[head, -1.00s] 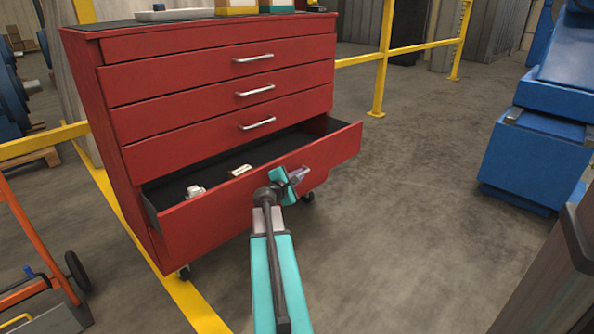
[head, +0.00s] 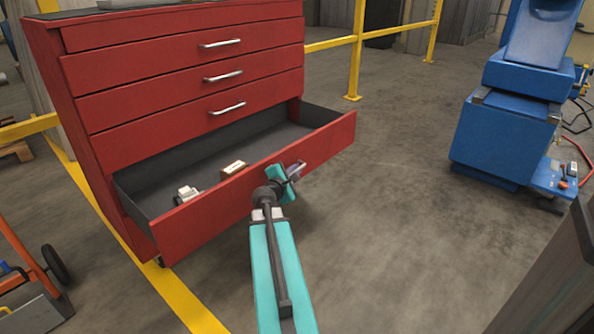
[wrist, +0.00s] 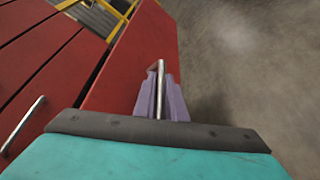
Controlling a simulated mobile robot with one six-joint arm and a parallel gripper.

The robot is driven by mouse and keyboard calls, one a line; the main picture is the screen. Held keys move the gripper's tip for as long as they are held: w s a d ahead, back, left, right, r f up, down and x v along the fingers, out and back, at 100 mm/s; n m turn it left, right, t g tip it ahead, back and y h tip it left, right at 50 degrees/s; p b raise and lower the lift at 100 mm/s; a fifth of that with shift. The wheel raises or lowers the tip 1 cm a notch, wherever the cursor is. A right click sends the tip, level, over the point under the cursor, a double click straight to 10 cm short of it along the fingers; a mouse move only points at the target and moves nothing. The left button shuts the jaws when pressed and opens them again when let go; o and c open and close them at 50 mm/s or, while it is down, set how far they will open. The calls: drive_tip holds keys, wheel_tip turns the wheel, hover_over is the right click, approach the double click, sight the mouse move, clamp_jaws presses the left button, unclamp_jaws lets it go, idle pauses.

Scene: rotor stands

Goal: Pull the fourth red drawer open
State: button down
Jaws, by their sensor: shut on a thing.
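The fourth red drawer (head: 325,143) is the lowest one of the red cabinet (head: 85,85) in the head view. It stands well out from the cabinet, with its dark inside showing. A small white item (head: 186,194) and a small brown and white box (head: 233,169) lie in it. My gripper (head: 293,171) is at the drawer's front. In the wrist view its purple fingers (wrist: 160,98) are shut on the drawer's metal handle (wrist: 160,75). The far end of the handle is hidden in the head view.
Three shut drawers with silver handles (head: 223,77) are above. A yellow rail (head: 357,50) stands behind, and a blue machine (head: 505,135) stands at the right. An orange cart (head: 28,245) is at the lower left. The floor right of the drawer is clear.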

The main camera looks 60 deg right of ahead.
drive_tip(key=c, duration=2.1)
unclamp_jaws()
drive_tip(key=shift+a, duration=0.1)
drive_tip(key=p+v, duration=0.6)
drive_tip(key=p, duration=0.3)
drive_tip(key=shift+w+r, duration=0.1)
drive_tip(key=shift+r, duration=0.05)
drive_tip(key=a+p, duration=0.1)
drive_tip(key=p, duration=0.3)
drive_tip(key=shift+a+r, duration=0.1)
drive_tip(key=shift+r, duration=0.05)
